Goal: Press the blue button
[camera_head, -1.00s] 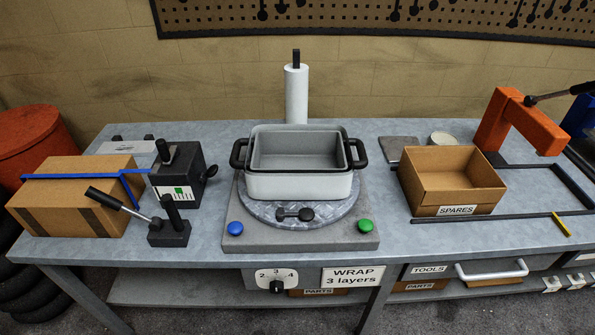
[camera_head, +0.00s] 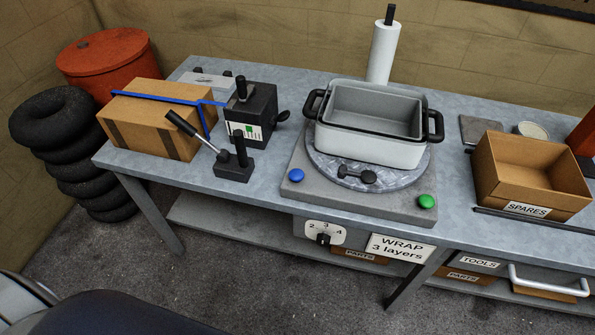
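The blue button (camera_head: 296,175) is a small round dome on the left front corner of the grey turntable base (camera_head: 340,195). A green button (camera_head: 427,201) sits on the right front corner of the same base. Nothing covers either button. Neither of my grippers shows in the head view.
A grey pan with black handles (camera_head: 372,145) stands on the turntable. Left of it are a black strapping tool (camera_head: 252,115), a lever device (camera_head: 234,168) and a strapped cardboard box (camera_head: 150,130). A SPARES box (camera_head: 530,209) stands right. Stacked tyres (camera_head: 62,125) are on the floor, left.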

